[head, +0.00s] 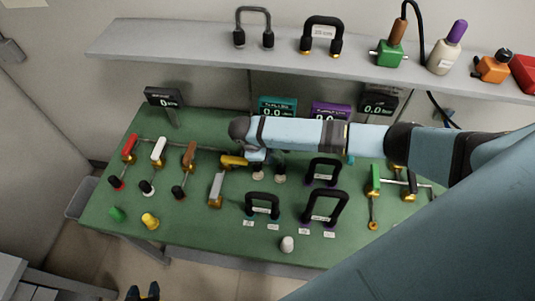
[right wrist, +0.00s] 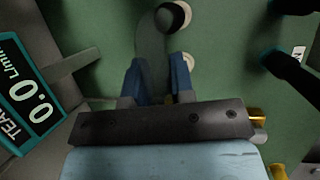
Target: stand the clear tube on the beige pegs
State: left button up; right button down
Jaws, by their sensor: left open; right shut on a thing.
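The clear tube (right wrist: 150,42) is a see-through bent shape with a black end in the right wrist view. My right gripper (right wrist: 156,68) is shut on it, with one blue finger on each side. In the head view my right gripper (head: 258,154) is over the middle of the green table, and the arm hides most of the tube. The beige pegs (head: 280,178) are just below it; one also shows beside the right finger in the wrist view (right wrist: 188,61). The tube's black end overlaps the other peg; contact cannot be told. My left gripper (head: 142,292) is open and empty at the bottom edge.
Black handle-shaped tubes (head: 324,207) stand to the right and in front. A row of coloured-handle valves (head: 158,150) is to the left. Small displays (head: 277,105) line the back, below a grey shelf (head: 200,42). A white knob (head: 287,244) stands near the front edge.

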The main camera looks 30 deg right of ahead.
dwell(0.4)
jog(key=shift+f, duration=0.35)
pick_arm(q)
jog(key=shift+w+r, duration=0.1)
jog(key=shift+w, duration=0.3)
pick_arm(e)
jog(key=shift+f, duration=0.1)
pick_arm(q)
jog(key=shift+s+f+b, duration=0.35)
jog(key=shift+s+f, duration=0.1)
jog(key=shift+s, duration=0.05)
pick_arm(e)
jog(key=shift+f, duration=0.85)
pick_arm(q)
jog(key=shift+w, duration=0.1)
pick_arm(e)
jog(key=shift+f, duration=0.3)
pick_arm(q)
jog(key=shift+w, duration=0.2)
pick_arm(e)
jog(key=shift+f, duration=0.2)
jog(key=c, duration=0.9)
grip_release()
pick_arm(q)
jog(key=shift+w+r, duration=0.1)
jog(key=shift+w, duration=0.05)
